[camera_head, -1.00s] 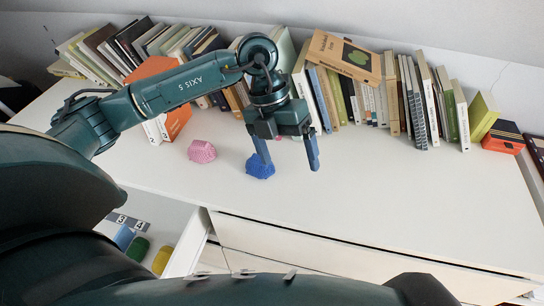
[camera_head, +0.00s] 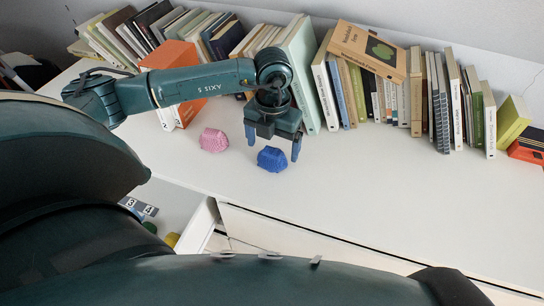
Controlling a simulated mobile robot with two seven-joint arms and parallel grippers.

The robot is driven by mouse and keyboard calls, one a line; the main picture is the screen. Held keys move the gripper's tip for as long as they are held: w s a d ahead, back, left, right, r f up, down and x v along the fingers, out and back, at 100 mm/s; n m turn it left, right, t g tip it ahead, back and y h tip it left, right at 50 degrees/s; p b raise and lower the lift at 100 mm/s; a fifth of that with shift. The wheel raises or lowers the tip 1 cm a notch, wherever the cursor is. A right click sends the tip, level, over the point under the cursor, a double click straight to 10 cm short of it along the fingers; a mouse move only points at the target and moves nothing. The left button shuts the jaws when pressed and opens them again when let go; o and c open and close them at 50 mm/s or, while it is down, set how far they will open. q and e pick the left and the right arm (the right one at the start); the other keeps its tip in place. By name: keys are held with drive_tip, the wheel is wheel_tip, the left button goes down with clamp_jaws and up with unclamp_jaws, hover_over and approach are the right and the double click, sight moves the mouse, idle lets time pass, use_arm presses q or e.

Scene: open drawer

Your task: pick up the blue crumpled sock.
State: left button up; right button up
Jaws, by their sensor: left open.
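The blue crumpled sock (camera_head: 271,160) lies on the white top of the cabinet, near the middle of the head view. My left gripper (camera_head: 272,147) points down just behind and above the sock. Its two blue fingers are spread apart, one toward the left of the sock and one toward its right. The gripper is open and empty. The sock appears in front of the fingers, and I cannot tell whether they touch it. My right gripper is not in view.
A pink crumpled sock (camera_head: 213,140) lies left of the blue one. A row of books (camera_head: 437,100) stands along the wall behind. An open drawer (camera_head: 197,226) with a few coloured items is at lower left. The white top (camera_head: 400,200) is clear to the right.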

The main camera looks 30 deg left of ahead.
sight(272, 150)
use_arm(q)
drive_tip(key=shift+f, duration=1.5)
drive_tip(key=shift+c, duration=0.2)
drive_tip(key=c, duration=0.9)
